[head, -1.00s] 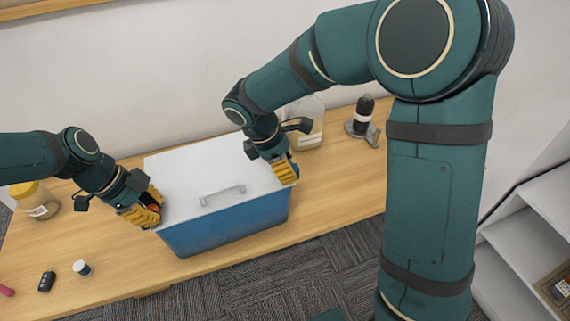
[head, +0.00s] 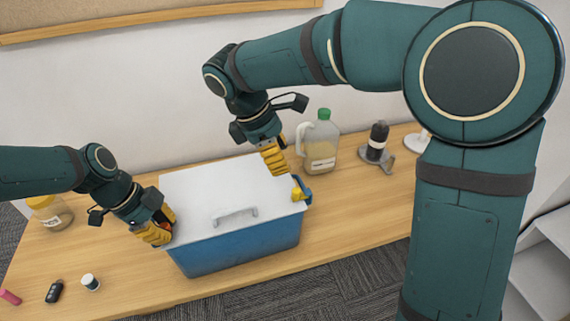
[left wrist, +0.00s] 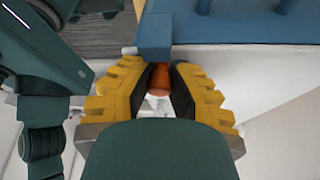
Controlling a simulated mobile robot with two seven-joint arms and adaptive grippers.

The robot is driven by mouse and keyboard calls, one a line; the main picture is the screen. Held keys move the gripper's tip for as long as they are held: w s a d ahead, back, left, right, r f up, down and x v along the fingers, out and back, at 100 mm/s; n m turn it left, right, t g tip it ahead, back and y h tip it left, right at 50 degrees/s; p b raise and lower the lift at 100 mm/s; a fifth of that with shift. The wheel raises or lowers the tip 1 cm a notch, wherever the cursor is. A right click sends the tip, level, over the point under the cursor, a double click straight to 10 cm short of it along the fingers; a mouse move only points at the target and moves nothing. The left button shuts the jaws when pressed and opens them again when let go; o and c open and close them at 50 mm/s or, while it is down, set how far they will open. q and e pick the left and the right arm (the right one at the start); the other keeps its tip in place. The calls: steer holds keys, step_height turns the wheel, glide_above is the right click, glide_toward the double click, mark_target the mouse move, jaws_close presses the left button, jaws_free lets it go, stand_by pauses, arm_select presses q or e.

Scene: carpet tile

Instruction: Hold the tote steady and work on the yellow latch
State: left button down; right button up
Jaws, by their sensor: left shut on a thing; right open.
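The blue tote (head: 240,248) with a flat white lid (head: 205,190) and a grey handle stands on the table. A yellow latch (head: 298,194) with a blue bracket is at its right end, tilt unclear. My left gripper (head: 166,232) is at the tote's left end. In the left wrist view its fingers (left wrist: 160,82) are shut on an orange knob-like part (left wrist: 160,80), apparently a latch beside a blue bracket (left wrist: 154,38). My right gripper (head: 279,172) is open and empty, above the lid's right end, up and left of the yellow latch and apart from it.
A jug with a green cap (head: 318,145), a dark bottle-like item (head: 377,140) and a white-based item (head: 418,140) stand right of the tote. A yellow-lidded jar (head: 52,213), a black fob (head: 54,291) and a small white-capped container (head: 90,282) lie left.

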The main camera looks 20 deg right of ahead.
stand_by(0.3)
arm_select(q)
steer(key=c, duration=0.9)
jaws_free()
steer(key=shift+w, duration=0.1)
